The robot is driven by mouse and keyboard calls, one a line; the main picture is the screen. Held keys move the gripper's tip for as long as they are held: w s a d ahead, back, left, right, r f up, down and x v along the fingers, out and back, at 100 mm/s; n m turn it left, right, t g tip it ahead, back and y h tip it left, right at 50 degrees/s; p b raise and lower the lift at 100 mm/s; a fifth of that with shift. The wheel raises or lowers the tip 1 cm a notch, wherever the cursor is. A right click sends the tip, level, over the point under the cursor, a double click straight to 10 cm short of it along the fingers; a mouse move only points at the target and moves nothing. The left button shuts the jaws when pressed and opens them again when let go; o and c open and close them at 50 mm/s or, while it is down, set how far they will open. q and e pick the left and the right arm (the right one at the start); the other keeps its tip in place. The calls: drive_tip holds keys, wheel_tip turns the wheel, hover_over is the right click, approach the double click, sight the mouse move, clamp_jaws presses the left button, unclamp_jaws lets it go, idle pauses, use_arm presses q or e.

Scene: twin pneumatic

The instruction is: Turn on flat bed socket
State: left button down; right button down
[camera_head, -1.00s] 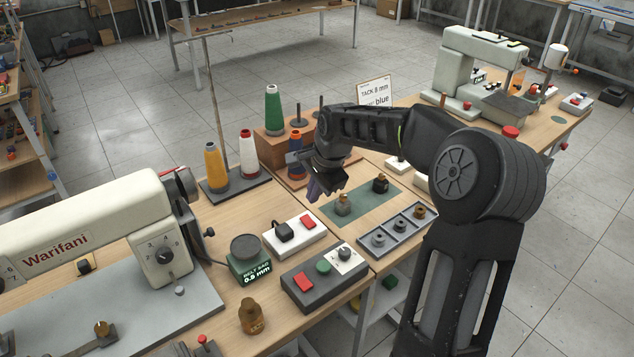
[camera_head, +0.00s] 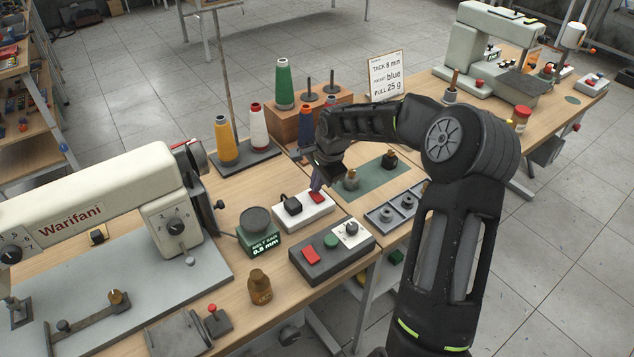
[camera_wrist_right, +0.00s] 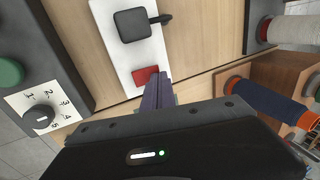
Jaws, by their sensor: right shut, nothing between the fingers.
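The flat bed socket is a white block (camera_head: 304,211) with a black plug (camera_head: 292,206) and a red rocker switch (camera_head: 317,197). It lies on the table between the grey control box and the thread stand. My right gripper (camera_head: 316,186) is shut and empty, its purple fingertips pointing down at the red switch. In the right wrist view the socket (camera_wrist_right: 128,55) runs down to the switch (camera_wrist_right: 146,76), and the shut fingertips (camera_wrist_right: 158,90) are right beside the switch's edge. I cannot tell whether they touch it. My left gripper is out of view.
A grey control box (camera_head: 332,258) with a red switch, green button and dial stands in front of the socket. Thread cones (camera_head: 227,141) stand behind, and a green mat (camera_head: 371,178) lies to the right.

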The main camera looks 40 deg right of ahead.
sight(323, 197)
drive_tip(key=shift+w+a+f, duration=0.1)
drive_tip(key=shift+w+f, duration=0.05)
drive_tip(key=shift+w, duration=0.05)
drive_tip(key=shift+s, duration=0.2)
drive_tip(key=shift+s, duration=0.65)
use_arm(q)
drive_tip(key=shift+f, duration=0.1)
